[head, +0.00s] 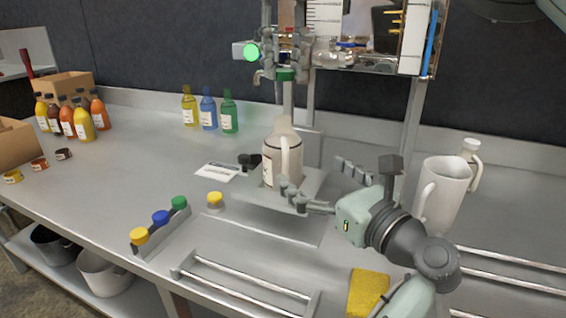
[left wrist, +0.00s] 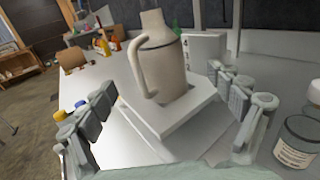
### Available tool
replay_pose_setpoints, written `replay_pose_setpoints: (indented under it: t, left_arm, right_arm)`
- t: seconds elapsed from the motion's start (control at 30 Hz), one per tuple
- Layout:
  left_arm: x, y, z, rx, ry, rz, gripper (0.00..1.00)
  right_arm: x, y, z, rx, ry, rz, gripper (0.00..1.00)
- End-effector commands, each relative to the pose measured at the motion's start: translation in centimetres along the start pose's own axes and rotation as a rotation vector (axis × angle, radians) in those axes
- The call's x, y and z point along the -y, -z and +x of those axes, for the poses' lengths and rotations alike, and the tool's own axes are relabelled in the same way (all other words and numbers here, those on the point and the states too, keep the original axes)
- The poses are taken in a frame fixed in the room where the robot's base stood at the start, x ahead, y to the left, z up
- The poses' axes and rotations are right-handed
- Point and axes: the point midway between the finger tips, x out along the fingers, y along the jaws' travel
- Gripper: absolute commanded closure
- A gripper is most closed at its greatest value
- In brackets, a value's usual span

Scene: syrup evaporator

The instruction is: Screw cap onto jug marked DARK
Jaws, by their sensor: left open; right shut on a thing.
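A beige jug (head: 283,155) with a side handle stands upright on a pale platform (head: 305,199). Its neck shows no cap. Its label is too small to read. The jug also shows in the left wrist view (left wrist: 160,65). My left gripper (head: 318,188) is open and empty, low by the platform's right side; in the left wrist view its fingers are spread either side of the jug and platform, apart from the jug.
A rack (head: 160,230) holds yellow, blue and green caps; another yellow cap (head: 215,198) lies nearby. A white pitcher (head: 443,195) stands right, a yellow sponge (head: 368,291) in front. Metal rails (head: 245,284) line the front. Bottles (head: 209,112) stand behind. The left-middle counter is clear.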

Motion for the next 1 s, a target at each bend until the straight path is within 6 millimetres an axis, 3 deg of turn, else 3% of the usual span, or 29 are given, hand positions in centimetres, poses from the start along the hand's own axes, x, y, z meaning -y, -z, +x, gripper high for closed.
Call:
replay_pose_setpoints:
  t: [0.3,0.5,0.7,1.0]
  left_arm:
    - [-0.1,0.0,6.1,0.000,-0.003,0.000,0.09]
    - [0.0,0.0,8.9,0.000,-0.001,0.000,0.09]
    - [0.0,0.0,10.1,0.000,0.000,0.000,0.09]
    - [0.0,0.0,10.2,0.000,0.000,0.000,0.10]
  right_arm:
    - [0.0,0.0,0.0,0.000,0.000,0.000,0.77]
    - [0.0,0.0,0.0,0.000,0.000,0.000,0.77]
    - [0.0,0.0,0.0,0.000,0.000,0.000,0.77]
    - [0.0,0.0,0.0,0.000,0.000,0.000,0.77]
